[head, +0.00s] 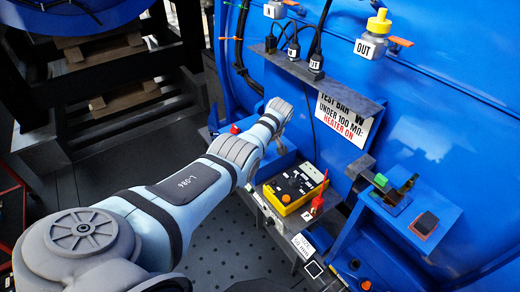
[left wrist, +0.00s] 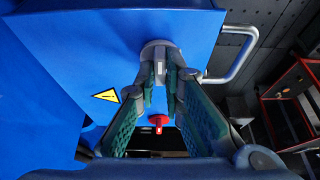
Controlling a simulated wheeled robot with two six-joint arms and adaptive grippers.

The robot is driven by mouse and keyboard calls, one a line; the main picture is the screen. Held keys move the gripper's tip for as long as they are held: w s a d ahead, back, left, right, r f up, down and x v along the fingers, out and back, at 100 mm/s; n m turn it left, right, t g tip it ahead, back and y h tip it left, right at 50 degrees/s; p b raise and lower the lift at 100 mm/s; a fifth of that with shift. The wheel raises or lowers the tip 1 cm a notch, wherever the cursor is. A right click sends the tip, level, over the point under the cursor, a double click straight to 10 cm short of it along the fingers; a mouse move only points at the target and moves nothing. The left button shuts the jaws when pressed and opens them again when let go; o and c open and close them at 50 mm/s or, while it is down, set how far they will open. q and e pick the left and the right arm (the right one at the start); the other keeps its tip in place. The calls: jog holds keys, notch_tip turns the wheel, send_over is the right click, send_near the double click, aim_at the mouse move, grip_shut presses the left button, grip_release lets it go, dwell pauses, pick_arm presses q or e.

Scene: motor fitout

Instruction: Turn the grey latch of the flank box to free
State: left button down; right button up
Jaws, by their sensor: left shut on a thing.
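The grey latch (left wrist: 157,47) is a round grey knob on the face of the blue flank box (left wrist: 110,45) in the left wrist view. My left gripper (left wrist: 161,80) has its two green-padded fingers closed on the latch, one on each side. The fingertips hide part of it, and its exact angle is hard to read. In the head view my left arm reaches in from the lower left, and its fingers and the latch are hidden. My right gripper is in neither view.
A yellow warning triangle (left wrist: 106,96) and a metal handle (left wrist: 243,55) flank the latch. A red knob (left wrist: 158,120) shows between the fingers. A yellow tester (head: 293,188) stands on a shelf right of my arm, below a test sign (head: 345,118).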

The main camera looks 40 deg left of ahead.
pick_arm(q)
jog(key=c, duration=1.7)
grip_release()
jog(key=shift+d+r, duration=0.15)
jog(key=shift+r, duration=0.15)
jog(key=v, duration=1.1)
jog(key=shift+d, duration=0.2)
jog(key=shift+r, duration=0.1)
jog(key=shift+s, duration=0.1)
